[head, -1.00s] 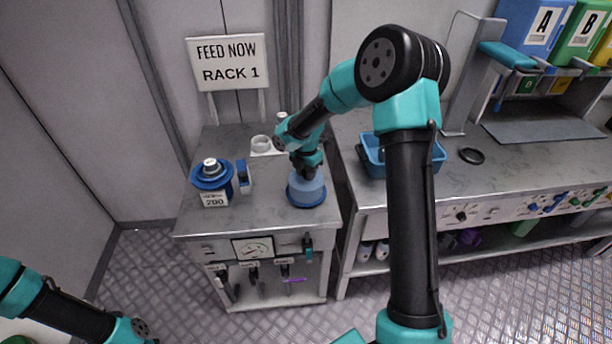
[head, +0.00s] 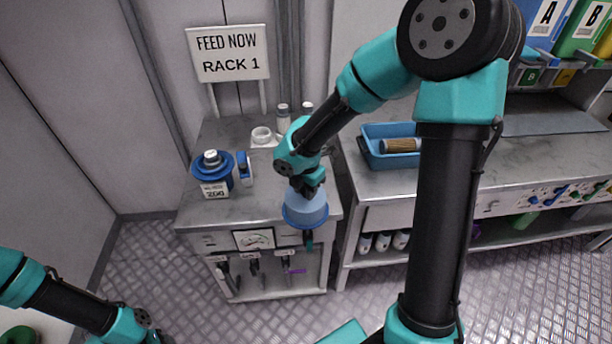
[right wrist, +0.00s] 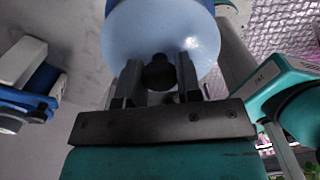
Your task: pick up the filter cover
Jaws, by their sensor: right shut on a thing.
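The filter cover (head: 306,209) is a translucent blue dome with a darker blue rim and a dark knob on top. My right gripper (head: 308,186) is shut on its knob and holds it over the front right edge of the small cabinet. In the right wrist view the pale blue cover (right wrist: 160,35) fills the top middle, and the dark knob (right wrist: 158,73) sits between the fingers of the gripper (right wrist: 160,82). My left arm is at the lower left of the head view; its fingertips are not clearly seen.
On the cabinet top (head: 225,212) stand a blue-and-white unit (head: 213,177) with a number label, a small blue-and-white item (head: 245,168) and a white cup (head: 262,136). A blue bin (head: 375,157) holding a brown cylinder (head: 402,145) sits on the bench to the right.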

